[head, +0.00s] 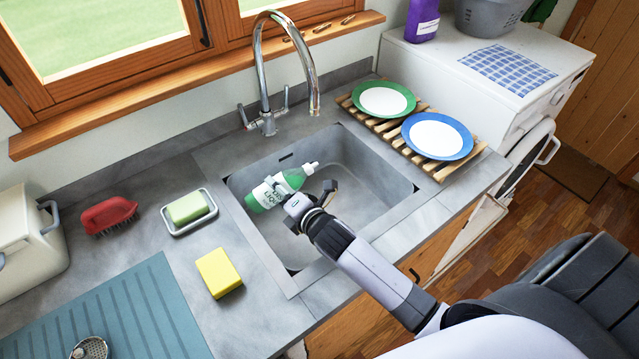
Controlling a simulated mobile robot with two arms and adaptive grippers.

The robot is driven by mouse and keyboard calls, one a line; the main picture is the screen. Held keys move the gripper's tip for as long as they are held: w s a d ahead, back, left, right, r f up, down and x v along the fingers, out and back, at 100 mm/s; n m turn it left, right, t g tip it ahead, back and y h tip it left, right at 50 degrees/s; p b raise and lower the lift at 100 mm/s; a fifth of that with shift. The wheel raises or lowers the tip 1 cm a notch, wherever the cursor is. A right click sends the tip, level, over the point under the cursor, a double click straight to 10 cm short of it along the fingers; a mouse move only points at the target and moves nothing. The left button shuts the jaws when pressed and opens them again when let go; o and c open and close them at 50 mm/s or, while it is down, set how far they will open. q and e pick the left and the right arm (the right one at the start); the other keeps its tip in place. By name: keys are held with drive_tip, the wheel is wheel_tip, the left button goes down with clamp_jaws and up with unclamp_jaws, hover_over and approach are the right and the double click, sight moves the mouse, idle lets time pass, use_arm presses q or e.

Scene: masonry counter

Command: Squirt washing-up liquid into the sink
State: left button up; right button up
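The washing-up liquid bottle (294,178) is green with a white label and a pale nozzle. It is tipped well over on its side above the sink (357,158), its nozzle end toward the upper right and its base toward the lower left. My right gripper (301,199) is shut on the bottle's middle and hides part of the label. I see no stream of liquid from the nozzle. The sink is a grey basin; its near side is partly hidden by my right arm. My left gripper is not in view.
A tall chrome tap (266,120) stands behind the sink. A wooden rack (407,149) with two plates is to its right. A soap dish (186,226), yellow sponge (218,272) and red brush (108,215) lie to its left, with a ribbed blue mat (125,320) nearer.

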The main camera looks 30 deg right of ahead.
drive_tip(key=shift+w+r, duration=0.1)
drive_tip(key=shift+w, duration=0.05)
drive_tip(key=shift+r, duration=0.1)
idle(0.5)
drive_tip(key=shift+a+r+m+t+y, duration=0.3)
drive_tip(key=shift+r+m+y, duration=0.1)
drive_tip(key=shift+r+m, duration=0.25)
idle(1.3)
drive_tip(key=shift+r+m+y+p, duration=0.3)
drive_tip(key=shift+r+m, duration=0.25)
drive_tip(key=shift+r, duration=0.2)
idle(2.1)
drive_tip(key=shift+f+m+t+b, duration=0.3)
drive_tip(key=shift+f+b, duration=0.1)
drive_tip(key=shift+b, duration=0.05)
idle(2.0)
